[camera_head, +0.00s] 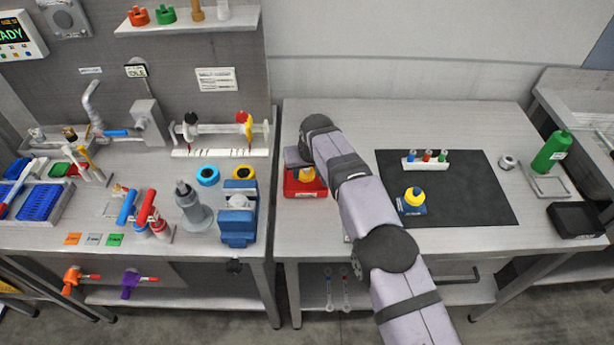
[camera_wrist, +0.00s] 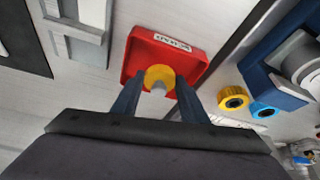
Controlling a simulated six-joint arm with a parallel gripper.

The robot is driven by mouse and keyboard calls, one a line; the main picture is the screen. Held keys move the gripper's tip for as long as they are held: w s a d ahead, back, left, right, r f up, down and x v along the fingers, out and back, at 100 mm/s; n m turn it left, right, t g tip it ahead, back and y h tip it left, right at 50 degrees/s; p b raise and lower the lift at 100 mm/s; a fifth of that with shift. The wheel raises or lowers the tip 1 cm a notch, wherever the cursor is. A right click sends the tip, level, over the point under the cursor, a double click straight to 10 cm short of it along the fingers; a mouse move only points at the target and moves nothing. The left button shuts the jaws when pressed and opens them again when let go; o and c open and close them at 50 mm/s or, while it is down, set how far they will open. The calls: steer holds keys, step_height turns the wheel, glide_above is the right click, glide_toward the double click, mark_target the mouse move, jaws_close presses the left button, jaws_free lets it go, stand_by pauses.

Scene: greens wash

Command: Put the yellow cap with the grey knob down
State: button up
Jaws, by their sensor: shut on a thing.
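The yellow cap (camera_wrist: 158,74) with its grey knob (camera_wrist: 158,87) is between the two fingers of my gripper (camera_wrist: 158,90) in the wrist view. My gripper is shut on it. Behind the cap is a red tray (camera_wrist: 139,62) with a white label. In the head view, the yellow cap (camera_head: 308,175) shows over the red tray (camera_head: 303,190), below the end of my arm. The fingers are mostly hidden there. I cannot tell whether the cap touches the tray floor.
A black mat (camera_head: 470,195) to the right holds a white rack (camera_head: 425,165) and a yellow-topped item (camera_head: 413,193) on a blue base. A blue fixture (camera_head: 238,225) stands left of the tray, across the gap between tables. Bare table lies around the tray.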

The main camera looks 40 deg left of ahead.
mark_target(307, 177)
steer(key=shift+f+p, duration=0.45)
steer(key=shift+f, duration=0.95)
steer(key=shift+f, duration=0.1)
steer(key=shift+f, duration=0.1)
steer(key=o, duration=1.1)
steer(key=shift+o, duration=0.2)
steer(key=shift+r, duration=0.3)
steer(key=b+v, duration=0.3)
steer(key=v, duration=0.8)
steer(key=shift+d+r+b, duration=0.15)
steer(key=shift+r+b, duration=0.2)
steer(key=shift+r, duration=0.05)
